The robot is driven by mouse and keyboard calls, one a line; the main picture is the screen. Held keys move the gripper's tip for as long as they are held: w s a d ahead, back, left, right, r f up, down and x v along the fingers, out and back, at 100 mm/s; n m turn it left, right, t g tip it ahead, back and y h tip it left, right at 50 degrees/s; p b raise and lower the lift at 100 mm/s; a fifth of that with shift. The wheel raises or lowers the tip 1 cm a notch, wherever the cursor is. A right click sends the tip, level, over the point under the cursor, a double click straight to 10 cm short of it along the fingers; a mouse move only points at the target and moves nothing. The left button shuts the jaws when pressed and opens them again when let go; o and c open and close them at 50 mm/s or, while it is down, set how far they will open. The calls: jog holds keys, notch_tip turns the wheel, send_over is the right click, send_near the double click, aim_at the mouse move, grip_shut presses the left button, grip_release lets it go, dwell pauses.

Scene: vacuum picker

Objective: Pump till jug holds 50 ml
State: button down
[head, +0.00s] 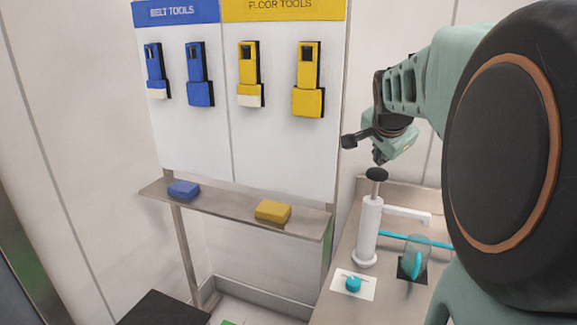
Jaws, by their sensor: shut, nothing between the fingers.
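A white upright hand pump (369,230) stands on the counter at the right. Its metal rod rises from the top and ends in a round black knob (377,174). A clear jug (417,247) stands on a black square to the right of the pump, with cyan showing in its lower part. Its level and any markings are too small to read. A white spout (407,215) and a cyan tube (405,238) run out to the right behind it. My gripper (379,157) is shut and empty, just above the knob. I cannot tell whether it touches the knob.
A small cyan object (353,284) sits on a white card in front of the pump. A metal shelf (225,212) holds a blue block (183,190) and a yellow block (273,211). Blue and yellow tools hang on the white board (200,145). My arm hides the counter's right side.

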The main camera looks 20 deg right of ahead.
aim_at(378, 174)
jog(key=shift+f+b, duration=0.45)
jog(key=shift+b, duration=0.1)
jog(key=shift+f+b, duration=1.95)
jog(key=shift+f, duration=0.3)
dwell(1.5)
jog(key=shift+r, duration=0.15)
jog(key=shift+r+p, duration=1.7)
jog(key=shift+r, duration=0.8)
jog(key=shift+r, duration=0.15)
jog(key=shift+r+p, duration=1.7)
jog(key=shift+r, duration=0.7)
